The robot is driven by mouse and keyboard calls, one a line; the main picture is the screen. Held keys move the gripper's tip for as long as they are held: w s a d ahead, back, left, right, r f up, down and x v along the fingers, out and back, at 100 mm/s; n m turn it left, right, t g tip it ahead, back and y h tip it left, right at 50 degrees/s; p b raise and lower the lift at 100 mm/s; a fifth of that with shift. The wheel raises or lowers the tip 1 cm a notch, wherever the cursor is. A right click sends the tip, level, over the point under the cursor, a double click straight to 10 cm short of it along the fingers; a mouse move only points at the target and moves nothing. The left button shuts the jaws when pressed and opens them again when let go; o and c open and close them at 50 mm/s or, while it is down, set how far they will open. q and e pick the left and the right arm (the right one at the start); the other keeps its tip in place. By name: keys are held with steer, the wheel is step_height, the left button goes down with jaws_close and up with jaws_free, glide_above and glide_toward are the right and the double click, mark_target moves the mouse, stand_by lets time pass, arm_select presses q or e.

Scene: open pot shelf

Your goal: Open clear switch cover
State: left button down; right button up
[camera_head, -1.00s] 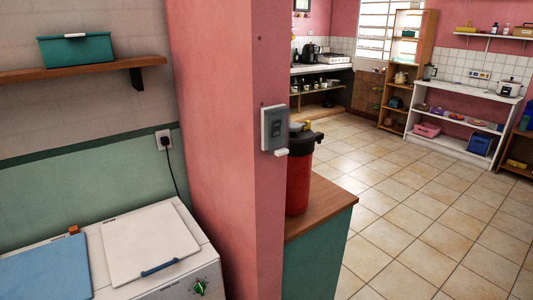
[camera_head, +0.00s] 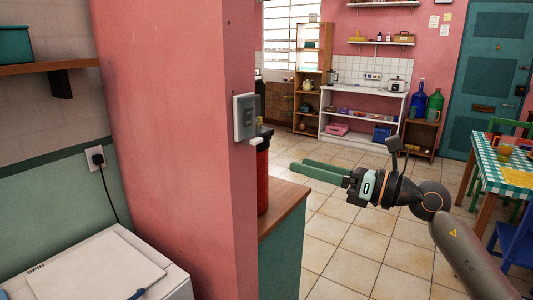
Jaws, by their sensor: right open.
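A small switch box with a greyish clear cover (camera_head: 245,116) is fixed on the end face of the pink wall pillar. The cover appears flat against the box, with a pale tab at its lower right. My right gripper (camera_head: 299,168) is to the right of and below the switch, pointing left. Its two green fingers are apart with nothing between them, and it does not touch the switch. My left gripper is not in view.
A red cylinder with a dark top (camera_head: 263,175) stands on the wood-topped counter (camera_head: 284,205) just below the switch. A white washing machine (camera_head: 95,270) is at lower left. Tiled floor (camera_head: 345,235) is open to the right; a checkered table (camera_head: 507,165) stands at far right.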

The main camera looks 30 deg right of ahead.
step_height(320, 180, up, 2)
steer(key=d+r+n+h, duration=0.1)
steer(key=n+h, duration=0.1)
steer(key=p, duration=0.2)
glide_toward(259, 140)
steer(key=w, duration=0.2)
steer(key=p+x, duration=0.1)
steer(key=x, duration=0.1)
steer(key=p+x, duration=0.1)
steer(key=x, duration=0.1)
steer(key=shift+w+a+r, duration=0.15)
steer(key=shift+w+a, duration=0.1)
steer(key=shift+a, duration=0.1)
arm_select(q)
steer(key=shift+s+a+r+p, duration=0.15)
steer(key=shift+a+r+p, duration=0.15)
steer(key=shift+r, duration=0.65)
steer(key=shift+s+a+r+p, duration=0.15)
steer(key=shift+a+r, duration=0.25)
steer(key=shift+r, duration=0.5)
arm_select(e)
steer(key=shift+x, duration=0.8)
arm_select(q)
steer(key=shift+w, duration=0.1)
arm_select(e)
jaws_close()
